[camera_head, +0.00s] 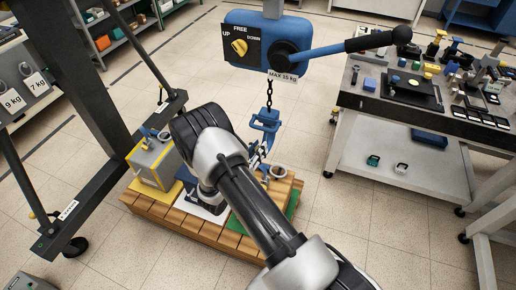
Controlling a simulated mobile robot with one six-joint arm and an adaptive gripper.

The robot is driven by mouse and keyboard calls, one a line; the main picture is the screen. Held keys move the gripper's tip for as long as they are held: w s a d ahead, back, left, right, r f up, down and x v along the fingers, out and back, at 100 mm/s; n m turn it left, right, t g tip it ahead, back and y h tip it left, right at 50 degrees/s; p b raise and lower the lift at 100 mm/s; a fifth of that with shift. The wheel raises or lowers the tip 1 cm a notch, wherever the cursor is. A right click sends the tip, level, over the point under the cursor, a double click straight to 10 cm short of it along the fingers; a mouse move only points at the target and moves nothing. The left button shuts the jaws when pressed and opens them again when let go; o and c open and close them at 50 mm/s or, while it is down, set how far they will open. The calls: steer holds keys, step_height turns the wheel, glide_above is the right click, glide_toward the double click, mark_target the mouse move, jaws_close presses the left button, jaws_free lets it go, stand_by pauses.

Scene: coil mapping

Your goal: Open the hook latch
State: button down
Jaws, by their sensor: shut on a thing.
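A blue hoist body (258,42) hangs at the top centre, with a lever handle (352,46) to the right and a yellow selector knob (239,46) among the marks UP, FREE and DOWN. A chain (269,93) runs down from it to a blue hook (264,122). The hook's latch is too small to make out. My gripper (262,156) is just below the hook, partly hidden behind my arm. Its fingers look closed at the hook's lower part, but the contact is hard to see.
A wooden pallet (158,212) below bears a grey box with yellow edges (153,163) and a shackle-like ring (278,171). A dark frame post (97,75) stands at left. A worktable (436,114) with many small items stands at right.

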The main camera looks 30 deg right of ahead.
steer(key=r+y+p, duration=0.1)
steer(key=p, duration=0.1)
steer(key=r+g+y+p, duration=0.1)
steer(key=p, duration=0.1)
steer(key=r+p, duration=0.1)
steer(key=p, duration=0.1)
steer(key=shift+s+a+r+g+y, duration=0.15)
steer(key=shift+s+r+g+y, duration=0.15)
steer(key=shift+g+y, duration=0.1)
steer(key=r+g+y+p, duration=0.1)
steer(key=y+p, duration=0.1)
steer(key=p, duration=0.2)
steer(key=shift+r+n+g, duration=0.4)
steer(key=c, duration=1.4)
jaws_free()
steer(key=shift+w, duration=0.1)
steer(key=v, duration=1.2)
steer(key=shift+r, duration=0.25)
steer(key=shift+c, duration=0.3)
